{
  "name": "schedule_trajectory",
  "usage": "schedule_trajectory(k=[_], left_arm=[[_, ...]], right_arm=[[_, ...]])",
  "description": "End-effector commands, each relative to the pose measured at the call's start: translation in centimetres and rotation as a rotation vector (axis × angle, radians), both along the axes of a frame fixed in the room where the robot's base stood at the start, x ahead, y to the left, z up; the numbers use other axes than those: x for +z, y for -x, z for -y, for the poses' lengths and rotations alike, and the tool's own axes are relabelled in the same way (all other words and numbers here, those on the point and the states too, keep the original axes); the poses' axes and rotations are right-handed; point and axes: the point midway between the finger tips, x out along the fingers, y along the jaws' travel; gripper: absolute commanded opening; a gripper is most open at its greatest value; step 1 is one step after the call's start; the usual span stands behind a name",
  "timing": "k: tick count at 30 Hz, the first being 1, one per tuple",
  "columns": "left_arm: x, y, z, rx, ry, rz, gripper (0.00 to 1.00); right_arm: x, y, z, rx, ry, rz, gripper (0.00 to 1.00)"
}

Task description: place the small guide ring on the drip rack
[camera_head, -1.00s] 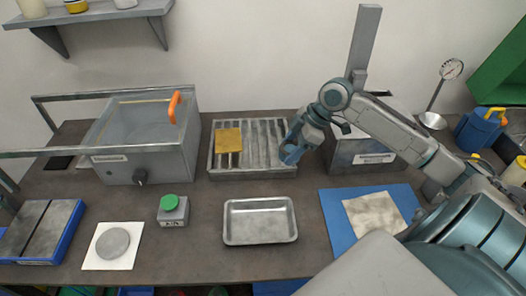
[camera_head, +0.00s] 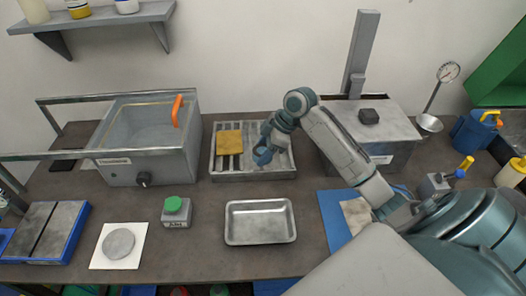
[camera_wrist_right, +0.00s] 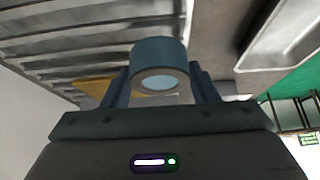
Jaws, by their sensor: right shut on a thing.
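The drip rack (camera_head: 284,173) is a grey slatted tray at the back middle of the bench, and its slats also show in the right wrist view (camera_wrist_right: 50,45). My right gripper (camera_head: 263,157) is over the rack's right half in the head view, pointing down. In the right wrist view its two fingers (camera_wrist_right: 160,88) are shut on the small guide ring (camera_wrist_right: 158,54), a blue-grey short cylinder with a round hole. The ring appears held above the slats; the exact gap is hard to judge. My left gripper is not in view.
A yellow sponge-like block (camera_head: 229,142) lies on the rack's left part. A grey tank with an orange handle (camera_head: 177,110) stands to the left, a metal box (camera_head: 385,150) to the right. An empty metal tray (camera_head: 260,222) lies in front.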

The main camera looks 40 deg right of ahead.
Motion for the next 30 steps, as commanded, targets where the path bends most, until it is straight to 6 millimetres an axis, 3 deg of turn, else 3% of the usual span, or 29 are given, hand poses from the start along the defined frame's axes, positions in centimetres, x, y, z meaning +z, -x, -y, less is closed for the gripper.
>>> schedule_trajectory(k=[4, 13, 14, 16, 30], left_arm=[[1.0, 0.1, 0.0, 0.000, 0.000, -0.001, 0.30], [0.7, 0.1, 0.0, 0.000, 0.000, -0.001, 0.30], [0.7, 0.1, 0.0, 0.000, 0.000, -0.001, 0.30], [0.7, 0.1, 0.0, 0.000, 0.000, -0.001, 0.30], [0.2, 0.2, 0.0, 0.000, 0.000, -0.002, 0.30]], right_arm=[[-1.4, 0.0, 0.0, 0.000, -0.002, -0.001, 0.13], [-1.8, 0.0, 0.0, 0.000, 0.000, 0.002, 0.13], [-1.8, 0.0, 0.0, 0.000, 0.000, 0.000, 0.60], [-1.8, 0.0, 0.0, 0.000, 0.000, 0.000, 0.73], [-0.7, 0.3, 0.6, 0.001, 0.003, 0.004, 0.76]])
